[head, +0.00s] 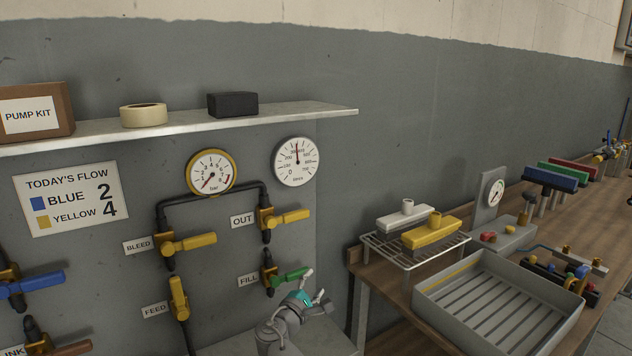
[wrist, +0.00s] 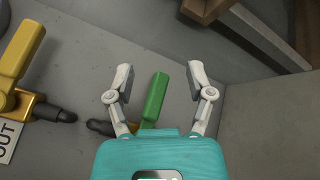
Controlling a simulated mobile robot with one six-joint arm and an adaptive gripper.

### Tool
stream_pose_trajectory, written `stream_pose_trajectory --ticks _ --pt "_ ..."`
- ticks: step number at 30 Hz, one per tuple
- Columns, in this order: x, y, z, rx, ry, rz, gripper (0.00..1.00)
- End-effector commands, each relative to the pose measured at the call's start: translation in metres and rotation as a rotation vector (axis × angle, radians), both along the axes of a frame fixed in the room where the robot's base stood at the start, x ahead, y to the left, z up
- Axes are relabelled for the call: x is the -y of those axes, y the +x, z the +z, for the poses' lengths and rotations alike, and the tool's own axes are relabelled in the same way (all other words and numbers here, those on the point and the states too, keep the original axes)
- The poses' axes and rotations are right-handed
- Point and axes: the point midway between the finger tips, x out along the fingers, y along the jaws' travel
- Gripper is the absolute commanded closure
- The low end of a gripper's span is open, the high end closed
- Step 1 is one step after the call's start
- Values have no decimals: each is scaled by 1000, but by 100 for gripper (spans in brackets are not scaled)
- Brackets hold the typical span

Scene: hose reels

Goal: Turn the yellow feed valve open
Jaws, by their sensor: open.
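The yellow feed valve (head: 178,297) is on the wall beside its FEED label (head: 155,310). Its handle stands nearly upright, in line with its pipe. It cannot be made out in the wrist view. My gripper (head: 315,285) is well to the right of it, by the green-handled FILL valve (head: 291,276). In the wrist view my gripper (wrist: 165,82) is open, with the green handle (wrist: 156,97) between its fingers. I see no contact with it.
Yellow BLEED (head: 193,243) and OUT (head: 291,216) handles stick out rightward above. A blue handle (head: 38,283) is at left. A yellow-rimmed gauge (head: 212,172) sits below the shelf (head: 300,111). A bench with a grey tray (head: 497,310) stands at right.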

Motion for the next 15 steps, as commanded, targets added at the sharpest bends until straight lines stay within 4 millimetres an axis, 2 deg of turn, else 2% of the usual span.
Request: stream_pose_trajectory --ticks 1,6,15 --pt "20 0 -11 -20 67 -46 31" --pt "74 -6 -49 -87 311 -200 31" --pt "146 -35 -117 -195 727 -493 31"
